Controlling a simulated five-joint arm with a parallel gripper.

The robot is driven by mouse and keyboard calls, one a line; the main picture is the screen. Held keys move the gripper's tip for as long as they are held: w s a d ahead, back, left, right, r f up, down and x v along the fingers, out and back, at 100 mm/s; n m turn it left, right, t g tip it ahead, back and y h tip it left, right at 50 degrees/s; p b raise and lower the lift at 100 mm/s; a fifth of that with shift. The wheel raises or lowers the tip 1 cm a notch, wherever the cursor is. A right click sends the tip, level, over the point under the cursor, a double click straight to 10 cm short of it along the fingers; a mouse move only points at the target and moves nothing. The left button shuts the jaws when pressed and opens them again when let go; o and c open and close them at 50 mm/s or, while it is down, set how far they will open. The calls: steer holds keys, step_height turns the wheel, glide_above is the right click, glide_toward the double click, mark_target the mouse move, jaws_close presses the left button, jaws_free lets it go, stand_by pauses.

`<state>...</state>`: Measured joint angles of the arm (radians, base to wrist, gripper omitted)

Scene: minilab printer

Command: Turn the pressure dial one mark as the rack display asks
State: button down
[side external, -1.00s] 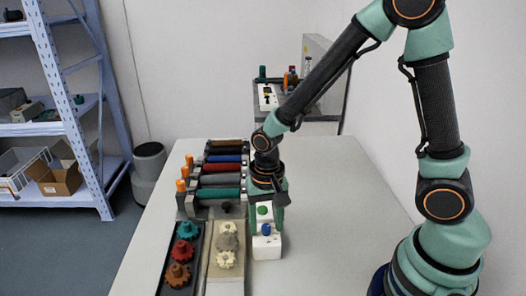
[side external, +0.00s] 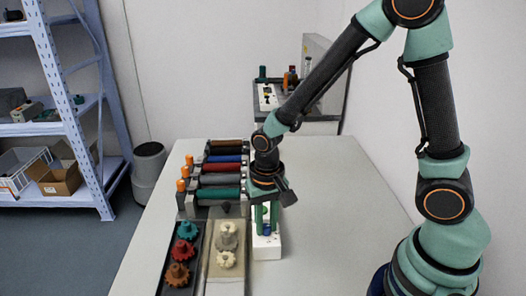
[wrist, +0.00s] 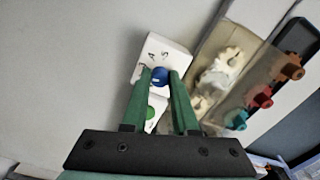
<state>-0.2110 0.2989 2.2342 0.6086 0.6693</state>
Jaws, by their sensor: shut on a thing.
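A white box (side external: 266,251) on the table carries a blue dial (side external: 267,229) and a green knob. In the wrist view, small dark marks sit on the white face (wrist: 166,52) around the blue dial (wrist: 159,75); they are too blurred to read surely. My gripper (side external: 267,230) points down over the box with its green fingers on either side of the blue dial. In the wrist view my gripper (wrist: 160,76) is shut on the blue dial. The green knob (wrist: 150,112) shows between the fingers, nearer the palm. I cannot make out a rack display.
A beige tray (side external: 226,284) with pale gears and a dark tray (side external: 181,289) with teal, red and brown gears lie left of the box. Several coloured rollers (side external: 221,180) stand behind them. The table (side external: 325,190) is clear to the right.

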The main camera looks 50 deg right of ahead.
mark_target(266, 226)
steer(key=n, duration=0.6)
stand_by(0.6)
steer(key=c, duration=0.7)
jaws_free()
step_height(266, 226, up, 12)
steer(key=shift+r, duration=0.1)
